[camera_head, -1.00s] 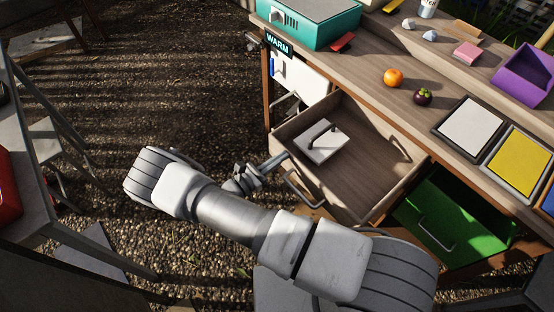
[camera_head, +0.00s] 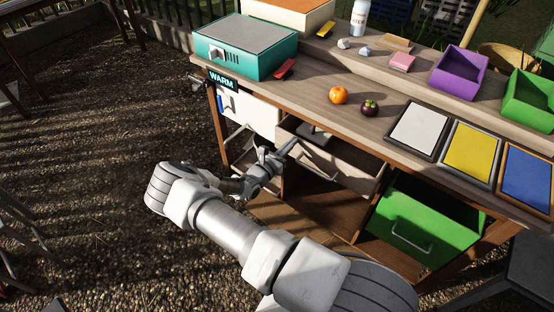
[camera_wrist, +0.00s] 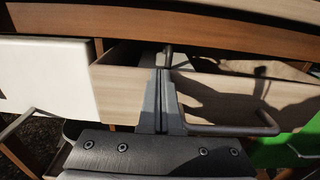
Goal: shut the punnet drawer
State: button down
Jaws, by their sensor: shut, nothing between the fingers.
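The wooden drawer (camera_head: 352,173) under the counter is partly open, with a gap between its front and the counter. Its front (camera_wrist: 222,92) also shows in the wrist view, with a bar handle (camera_wrist: 232,130) on it. My gripper (camera_head: 291,144) is shut and empty at the left part of the drawer front. In the wrist view the closed fingers (camera_wrist: 164,75) overlap the front's upper part; whether they touch it I cannot tell. A pale block with a dark handle (camera_head: 313,132) lies inside the drawer, partly hidden.
A white panel (camera_head: 250,115) is left of the drawer. A green drawer (camera_head: 415,228) stands open at lower right. An orange (camera_head: 338,95), a mangosteen (camera_head: 369,107) and a teal warmer (camera_head: 245,48) are on the counter. Gravel ground on the left is open.

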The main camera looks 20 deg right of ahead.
jog(key=b+x, duration=0.1)
jog(key=x, duration=0.5)
jog(key=shift+w+d+r, duration=0.15)
jog(key=shift+w, duration=0.05)
jog(key=shift+d+r, duration=0.1)
